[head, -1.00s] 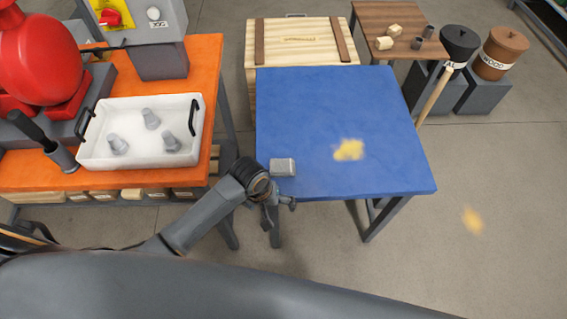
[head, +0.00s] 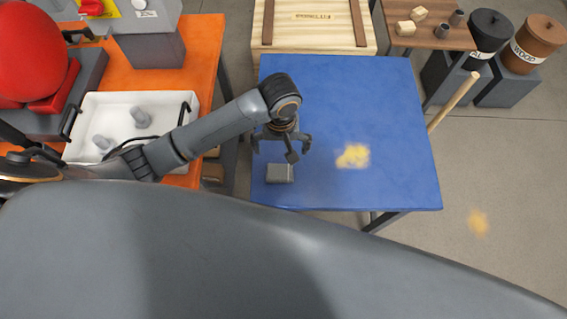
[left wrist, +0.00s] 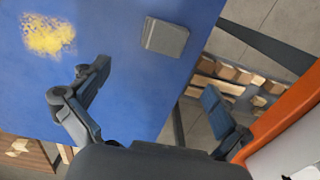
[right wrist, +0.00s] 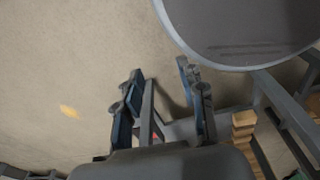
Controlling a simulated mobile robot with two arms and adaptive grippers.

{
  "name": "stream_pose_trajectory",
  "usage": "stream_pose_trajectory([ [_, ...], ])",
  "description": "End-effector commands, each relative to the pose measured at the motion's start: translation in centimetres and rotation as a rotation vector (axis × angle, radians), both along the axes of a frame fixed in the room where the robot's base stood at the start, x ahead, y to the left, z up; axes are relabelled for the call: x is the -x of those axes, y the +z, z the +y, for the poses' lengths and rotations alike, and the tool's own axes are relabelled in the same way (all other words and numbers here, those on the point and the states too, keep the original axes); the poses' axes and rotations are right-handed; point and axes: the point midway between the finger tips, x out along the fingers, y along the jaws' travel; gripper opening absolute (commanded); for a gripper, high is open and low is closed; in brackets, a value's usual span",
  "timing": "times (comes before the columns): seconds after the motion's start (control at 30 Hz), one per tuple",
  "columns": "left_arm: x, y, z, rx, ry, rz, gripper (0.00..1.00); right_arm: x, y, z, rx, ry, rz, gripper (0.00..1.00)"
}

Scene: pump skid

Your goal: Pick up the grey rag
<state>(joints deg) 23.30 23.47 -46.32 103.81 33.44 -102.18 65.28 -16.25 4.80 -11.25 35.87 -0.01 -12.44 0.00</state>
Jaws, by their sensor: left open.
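The grey rag (head: 279,173) is a small folded grey block lying near the front left edge of the blue tabletop. It also shows in the left wrist view (left wrist: 165,38), lying flat. My left gripper (head: 282,148) is above the tabletop, just behind the rag in the head view, with its fingers pointing down. In the left wrist view its fingers (left wrist: 152,98) are spread apart with nothing between them, and the rag lies beyond them. My right gripper (right wrist: 164,85) shows only in its own wrist view, fingers apart and empty, over the floor.
The blue table (head: 380,110) bears a yellow powdery patch (head: 353,156); another patch (head: 478,222) is on the floor. A white tray (head: 85,150) with grey pieces stands on the orange bench (head: 205,60). A wooden crate (head: 310,35) stands behind the table. A wooden handle (head: 455,100) leans at right.

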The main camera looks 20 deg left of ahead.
Motion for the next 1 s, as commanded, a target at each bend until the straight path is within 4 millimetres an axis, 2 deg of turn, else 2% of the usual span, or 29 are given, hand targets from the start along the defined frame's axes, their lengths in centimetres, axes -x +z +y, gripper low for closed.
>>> stream_pose_trajectory([
  [0.1, 0.2, -2.7, 0.1, -0.003, 0.000, 0.004, 1.00, 1.7, -0.1, 0.0, 0.001, 0.002, 0.025, 0.40],
  [0.3, 0.1, -5.9, 0.0, -0.001, -0.001, 0.001, 1.00, 3.4, -0.2, 0.2, -0.001, 0.004, 0.051, 0.40],
  [0.43, 0.1, -6.7, 0.0, 0.001, -0.001, 0.000, 1.00, 3.1, -0.2, 0.5, -0.004, 0.004, 0.046, 0.40],
  [0.53, 0.3, -7.4, -0.1, -0.001, -0.002, 0.001, 1.00, 2.1, 0.1, 0.6, -0.006, 0.004, 0.031, 0.40],
  [0.7, 1.0, -9.9, -0.2, -0.001, -0.002, 0.002, 1.00, 0.8, 0.8, 0.8, -0.009, 0.003, 0.010, 0.40],
  [0.83, 0.8, -11.5, -0.2, 0.000, -0.002, 0.000, 1.00, 0.9, 0.6, 0.7, -0.008, 0.003, 0.012, 0.40],
  [1.0, 0.8, -12.0, -0.2, 0.000, -0.003, -0.002, 1.00, 1.5, 0.6, 0.6, -0.007, 0.001, 0.021, 0.40],
])
